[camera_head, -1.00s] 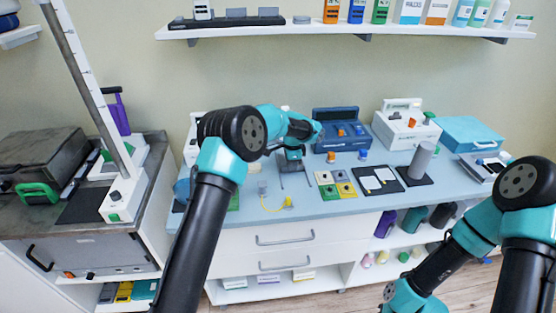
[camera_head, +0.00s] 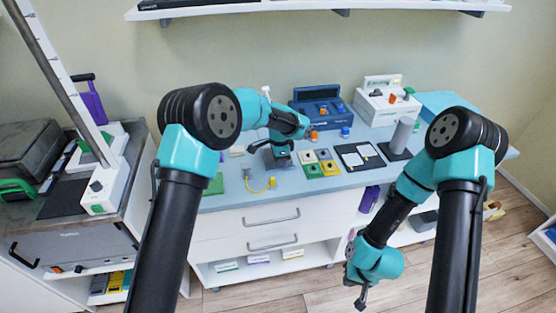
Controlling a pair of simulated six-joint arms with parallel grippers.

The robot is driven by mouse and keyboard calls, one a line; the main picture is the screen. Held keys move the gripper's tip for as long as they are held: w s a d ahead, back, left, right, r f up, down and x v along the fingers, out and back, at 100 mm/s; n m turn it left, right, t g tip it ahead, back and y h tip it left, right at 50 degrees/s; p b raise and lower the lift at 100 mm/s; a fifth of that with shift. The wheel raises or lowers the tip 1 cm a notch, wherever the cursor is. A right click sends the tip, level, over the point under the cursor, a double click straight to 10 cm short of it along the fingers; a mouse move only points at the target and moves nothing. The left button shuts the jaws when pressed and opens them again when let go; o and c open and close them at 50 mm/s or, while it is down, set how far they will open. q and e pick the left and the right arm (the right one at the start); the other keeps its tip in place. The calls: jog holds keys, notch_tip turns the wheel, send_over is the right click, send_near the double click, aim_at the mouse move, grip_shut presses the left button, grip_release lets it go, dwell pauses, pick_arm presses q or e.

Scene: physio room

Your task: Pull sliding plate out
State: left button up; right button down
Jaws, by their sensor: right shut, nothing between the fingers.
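I cannot pick out the sliding plate for certain. A light blue worktop (camera_head: 225,193) stands ahead, with two drawers (camera_head: 270,228) with grey handles below it. My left gripper (camera_head: 274,158) hangs over the middle of the worktop, beside a yellow-tipped cable (camera_head: 260,187); its fingers are partly hidden, so I cannot tell how far apart they are. My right gripper (camera_head: 360,300) points down in front of the cabinet, over the wooden floor. It is shut and empty.
Coloured tiles (camera_head: 320,164), a black-framed board (camera_head: 359,157), a grey cylinder (camera_head: 402,134) and a blue box (camera_head: 318,103) stand on the worktop. A measuring post (camera_head: 60,75) rises at the left.

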pick_arm(q)
jog(key=shift+o, duration=1.3)
notch_tip(320, 180, up, 17)
jog(key=shift+r, duration=0.2)
jog(key=shift+a+f, duration=0.1)
